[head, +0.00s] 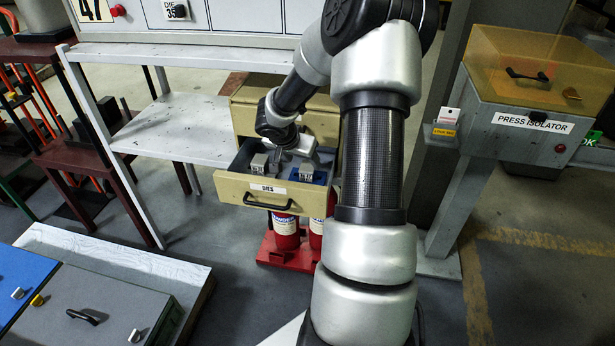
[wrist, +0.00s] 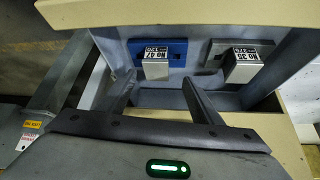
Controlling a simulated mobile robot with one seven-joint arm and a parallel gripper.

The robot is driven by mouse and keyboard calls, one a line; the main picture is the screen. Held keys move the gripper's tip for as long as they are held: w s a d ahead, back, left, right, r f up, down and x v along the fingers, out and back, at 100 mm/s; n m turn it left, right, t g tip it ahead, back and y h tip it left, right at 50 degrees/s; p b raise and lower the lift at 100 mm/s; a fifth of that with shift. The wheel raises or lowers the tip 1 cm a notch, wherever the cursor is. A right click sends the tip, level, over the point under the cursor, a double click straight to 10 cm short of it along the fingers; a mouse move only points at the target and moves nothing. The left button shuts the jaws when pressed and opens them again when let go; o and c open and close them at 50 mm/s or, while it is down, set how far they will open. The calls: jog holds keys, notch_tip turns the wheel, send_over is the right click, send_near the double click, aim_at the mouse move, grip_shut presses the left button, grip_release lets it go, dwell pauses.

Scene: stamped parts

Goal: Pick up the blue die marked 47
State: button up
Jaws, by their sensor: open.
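The blue die marked 47 (wrist: 174,47) has a flat blue base and a grey metal block with a white label reading NO 47. It lies in the open drawer (head: 236,190) labelled DIES, and its blue base also shows in the head view (head: 319,178). Beside it lies a grey die marked 35 (wrist: 262,49), also in the drawer (head: 259,164). My gripper (wrist: 158,77) is open and empty. Its two fingers point into the drawer, with the block of the blue die appearing between and beyond the fingertips in the wrist view. I see no contact with the die.
The drawer's walls and front, with a dark handle (head: 268,202), surround the dies closely. Red cylinders (head: 286,230) stand below the drawer. A white bench (head: 180,130) is at left, a grey PRESS ISOLATOR box (head: 525,125) at right. A sign reading DIE 35 (head: 176,11) is above.

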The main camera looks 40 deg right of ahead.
aim_at(307, 165)
jog(key=shift+s+x, duration=0.15)
jog(key=shift+x, duration=1.25)
jog(key=shift+s+x, duration=0.2)
jog(key=shift+x, duration=1.15)
jog(key=shift+f, duration=0.1)
jog(key=shift+c, duration=0.5)
grip_shut()
jog(key=shift+w+d+r, duration=0.1)
jog(key=shift+r, duration=0.1)
